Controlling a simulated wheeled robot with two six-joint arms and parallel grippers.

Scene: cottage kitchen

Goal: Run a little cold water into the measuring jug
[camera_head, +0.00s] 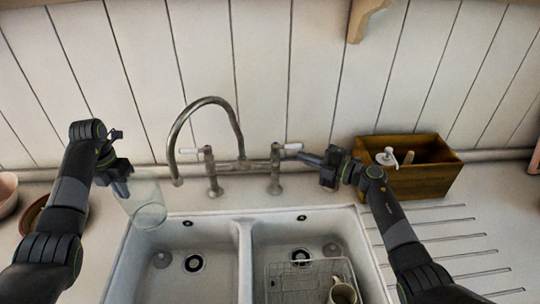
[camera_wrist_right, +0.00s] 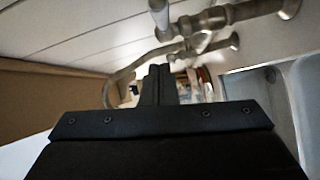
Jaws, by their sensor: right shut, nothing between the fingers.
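The clear glass measuring jug (camera_head: 147,207) is at my left gripper (camera_head: 121,188), by the back left corner of the left basin. My left fingers appear closed on its side; its mouth and handle are hard to make out. The mixer tap's arched spout (camera_head: 207,103) ends to the right of the jug, and no water shows below it. The tap has a left white lever (camera_head: 188,151) and a right white lever (camera_head: 292,147). My right gripper (camera_head: 309,158) is shut and empty, close beside the right lever; contact is unclear. Its closed fingers (camera_wrist_right: 156,84) show in the right wrist view.
The double sink (camera_head: 243,262) has a wire rack (camera_head: 285,268) and a mug (camera_head: 343,292) in its right basin. A wooden caddy (camera_head: 430,179) with a soap pump stands behind my right arm. Bowls (camera_head: 8,192) sit at far left. The wall is close behind the tap.

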